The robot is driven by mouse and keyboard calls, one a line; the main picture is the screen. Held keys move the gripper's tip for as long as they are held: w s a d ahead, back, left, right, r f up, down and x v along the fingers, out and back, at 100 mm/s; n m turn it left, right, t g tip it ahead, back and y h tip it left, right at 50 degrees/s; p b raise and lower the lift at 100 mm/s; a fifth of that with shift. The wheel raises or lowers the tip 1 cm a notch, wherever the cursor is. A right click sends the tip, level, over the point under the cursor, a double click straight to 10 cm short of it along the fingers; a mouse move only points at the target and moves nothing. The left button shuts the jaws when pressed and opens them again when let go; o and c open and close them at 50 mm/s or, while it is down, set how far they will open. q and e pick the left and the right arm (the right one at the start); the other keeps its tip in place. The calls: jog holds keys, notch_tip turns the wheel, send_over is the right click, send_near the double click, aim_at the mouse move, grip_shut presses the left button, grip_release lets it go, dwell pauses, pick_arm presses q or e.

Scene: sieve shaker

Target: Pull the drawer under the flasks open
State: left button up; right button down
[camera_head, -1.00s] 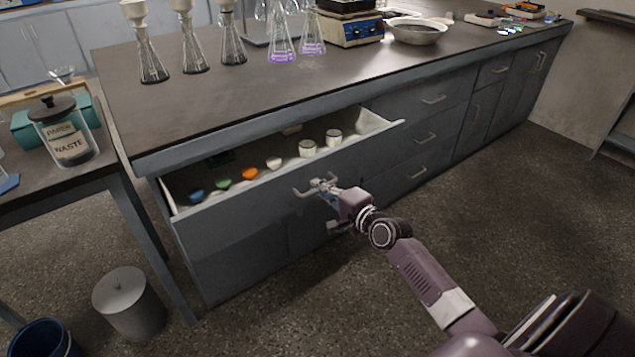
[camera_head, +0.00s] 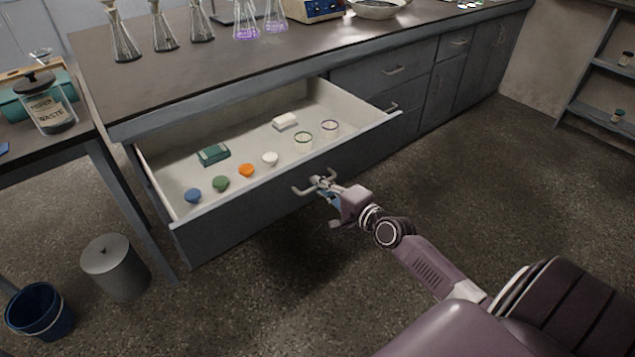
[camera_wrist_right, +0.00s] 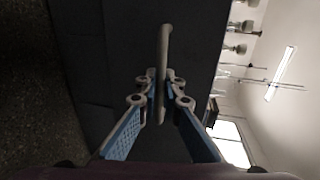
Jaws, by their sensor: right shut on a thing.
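The drawer (camera_head: 262,216) under the flasks stands well out from the grey bench, open wide enough to show much of its pale inside. Its bar handle (camera_head: 301,191) is on the front panel. My right gripper (camera_head: 322,184) is shut on this handle. In the right wrist view the handle (camera_wrist_right: 164,45) runs between the two blue-padded fingers (camera_wrist_right: 161,95). Several conical flasks (camera_head: 163,32) stand on the bench top above, two with purple liquid (camera_head: 246,31). My left gripper is not in view.
In the drawer lie blue (camera_head: 193,196), green (camera_head: 221,183), orange (camera_head: 246,170) and white cups, two jars (camera_head: 303,142), a green box (camera_head: 213,154) and a white block (camera_head: 285,121). A grey bin (camera_head: 115,268) and blue bucket (camera_head: 40,311) stand at left. Floor at right is clear.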

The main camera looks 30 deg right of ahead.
jog(key=shift+s, duration=0.15)
jog(key=c, duration=2.4)
grip_release()
jog(key=v, duration=1.2)
